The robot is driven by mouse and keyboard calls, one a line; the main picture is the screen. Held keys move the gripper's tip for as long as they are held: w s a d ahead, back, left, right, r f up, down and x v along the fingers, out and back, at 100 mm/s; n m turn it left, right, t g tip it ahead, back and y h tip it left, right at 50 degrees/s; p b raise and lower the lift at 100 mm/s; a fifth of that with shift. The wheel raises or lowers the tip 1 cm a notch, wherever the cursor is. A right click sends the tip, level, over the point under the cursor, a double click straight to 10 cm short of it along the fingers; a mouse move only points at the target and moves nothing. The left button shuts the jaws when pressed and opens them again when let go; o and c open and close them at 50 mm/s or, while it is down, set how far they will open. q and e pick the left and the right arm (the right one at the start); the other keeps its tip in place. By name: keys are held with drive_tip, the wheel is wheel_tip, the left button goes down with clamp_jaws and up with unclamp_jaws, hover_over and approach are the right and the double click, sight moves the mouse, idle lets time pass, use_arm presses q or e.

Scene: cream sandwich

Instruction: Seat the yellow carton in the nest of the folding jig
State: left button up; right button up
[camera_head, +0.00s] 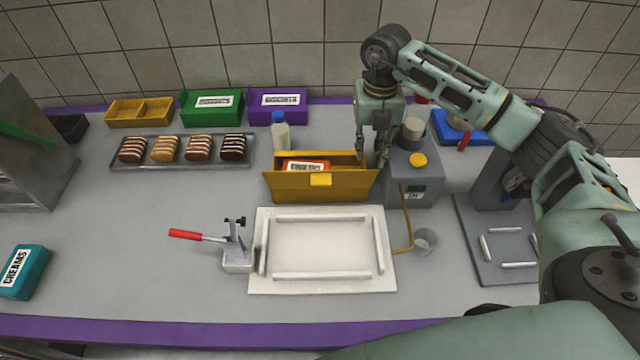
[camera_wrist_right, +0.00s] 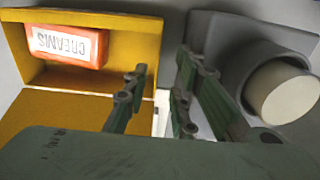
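The yellow carton (camera_head: 292,188) stands open behind the folding jig, a flat white board (camera_head: 255,284) whose pale rails frame an empty nest. An orange block labelled CREAMS (camera_head: 305,166) sits inside the carton; it also shows in the right wrist view (camera_wrist_right: 66,46). My right gripper (camera_head: 373,160) is at the carton's right end, pointing down. In the right wrist view, its fingers (camera_wrist_right: 168,95) are apart, with the end of the carton (camera_wrist_right: 125,25) between them. I cannot tell whether they touch it. My left gripper is not in view.
A grey dispenser (camera_head: 412,190) with a white cylinder stands close right of the carton. A red-handled clamp (camera_head: 236,255) sits at the jig's left edge. The left front counter is mostly clear.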

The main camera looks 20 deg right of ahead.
wheel_tip(320, 180, down, 3)
drive_tip(key=shift+s+a+p, duration=0.1)
drive_tip(key=shift+p, duration=0.5)
wheel_tip(320, 180, down, 4)
drive_tip(key=shift+a+r+p, duration=0.1)
drive_tip(key=shift+r+p, duration=0.05)
drive_tip(key=shift+p, duration=0.75)
drive_tip(key=shift+f, duration=0.6)
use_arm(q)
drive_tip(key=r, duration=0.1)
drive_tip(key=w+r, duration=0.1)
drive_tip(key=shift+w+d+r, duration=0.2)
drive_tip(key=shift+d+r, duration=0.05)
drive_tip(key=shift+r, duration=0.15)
use_arm(e)
clamp_jaws()
